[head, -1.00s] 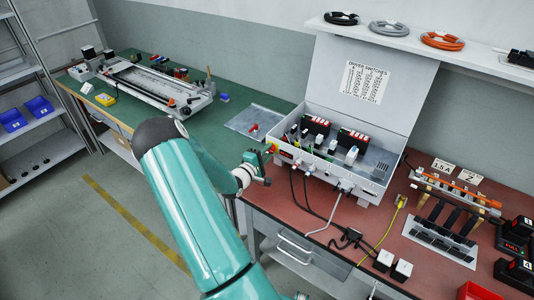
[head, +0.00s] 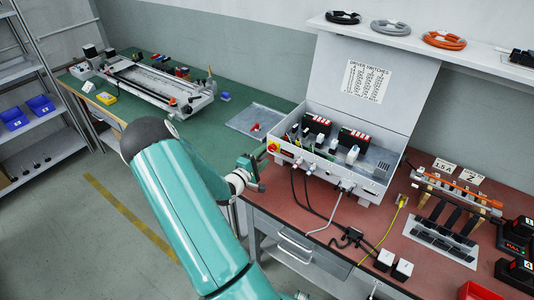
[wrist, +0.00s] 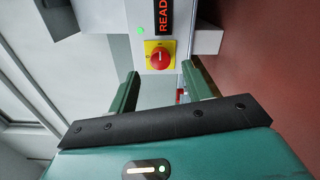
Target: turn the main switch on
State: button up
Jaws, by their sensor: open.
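The main switch (head: 273,147) is a round red knob on a yellow square plate, at the left end of the grey control box's front. In the wrist view the red knob (wrist: 160,58) shows ahead of my gripper, between the lines of its two fingers. I cannot tell clearly which way the knob is turned. My gripper (head: 258,174) is just left of and below the switch in the head view, apart from it. Its two green fingers (wrist: 160,88) are spread open with nothing between them. A small green light (wrist: 140,31) glows beside the switch.
The grey control box (head: 375,190) stands with its lid up on the red bench top (head: 280,200). A display reading "READ" (wrist: 164,16) is partly cut off. Cables hang from the box's front. A green table (head: 235,115) lies at left; floor is open in front.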

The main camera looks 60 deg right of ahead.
jog(key=a, duration=0.3)
jog(key=w+a, duration=0.1)
jog(key=a, duration=0.6)
jog(key=shift+w, duration=0.25)
jog(key=shift+d, duration=0.1)
jog(key=s+a+r+t+y, duration=0.1)
jog(key=a+r+y, duration=0.5)
jog(key=a, duration=0.8)
jog(key=s+a+r+t+y, duration=0.1)
jog(key=a+r+t+y, duration=0.3)
jog(key=a+r, duration=0.8)
jog(key=a+r+t+y, duration=0.3)
jog(key=a+r+y, duration=0.4)
jog(key=a, duration=1)
jog(key=shift+s+r+m+y, duration=0.3)
jog(key=shift+s+r+y, duration=0.1)
jog(key=shift+r, duration=0.55)
jog(key=shift+c, duration=0.2)
